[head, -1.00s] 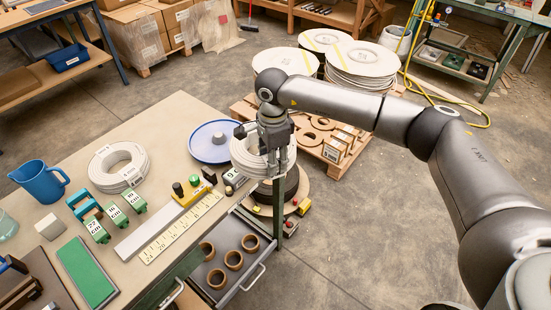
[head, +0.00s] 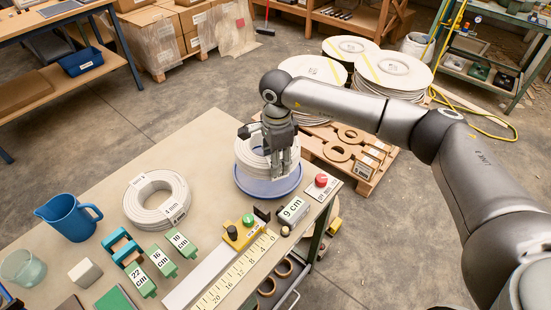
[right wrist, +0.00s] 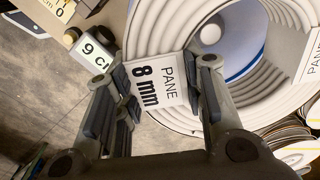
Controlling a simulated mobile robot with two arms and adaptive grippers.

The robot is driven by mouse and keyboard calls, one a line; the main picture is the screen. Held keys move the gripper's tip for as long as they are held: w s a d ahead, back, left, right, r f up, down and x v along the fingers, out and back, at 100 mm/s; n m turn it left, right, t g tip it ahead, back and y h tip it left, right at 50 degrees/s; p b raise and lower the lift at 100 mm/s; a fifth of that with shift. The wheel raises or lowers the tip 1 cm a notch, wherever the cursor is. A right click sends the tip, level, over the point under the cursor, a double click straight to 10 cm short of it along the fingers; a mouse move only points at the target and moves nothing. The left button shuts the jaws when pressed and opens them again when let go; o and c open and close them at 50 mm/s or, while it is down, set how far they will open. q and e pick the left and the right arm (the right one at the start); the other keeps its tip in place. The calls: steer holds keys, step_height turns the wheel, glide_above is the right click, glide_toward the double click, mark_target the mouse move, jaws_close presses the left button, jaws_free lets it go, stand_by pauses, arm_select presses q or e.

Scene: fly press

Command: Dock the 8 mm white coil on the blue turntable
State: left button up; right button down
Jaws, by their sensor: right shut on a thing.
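The white coil (head: 252,158) is in my right gripper (head: 282,165), whose fingers are shut on its near right side. In the right wrist view, the coil (right wrist: 285,75) carries a label (right wrist: 158,83) reading "PANE 8 mm" between the fingertips. The blue turntable (head: 268,189) lies directly below the coil on the table's far right corner. Its blue face (right wrist: 240,55) shows through the coil's hole. The turntable's rim shows around the coil's lower side. I cannot tell whether coil and turntable touch. My left gripper is not in view.
A second white coil (head: 157,203) lies on the table to the left. A blue jug (head: 70,216) and green blocks (head: 162,262) are further left.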

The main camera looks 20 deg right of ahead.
steer(key=shift+w+f+b, duration=0.1)
steer(key=shift+f+b, duration=1.2)
steer(key=shift+f, duration=1.3)
steer(key=shift+b, duration=0.4)
steer(key=shift+f+b, duration=0.5)
steer(key=shift+f, duration=0.05)
steer(key=c, duration=1.2)
jaws_free()
steer(key=shift+a, duration=0.1)
steer(key=shift+s+f, duration=0.2)
steer(key=shift+s, duration=0.05)
steer(key=shift+r+p, duration=2.8)
steer(key=shift+r, duration=2.8)
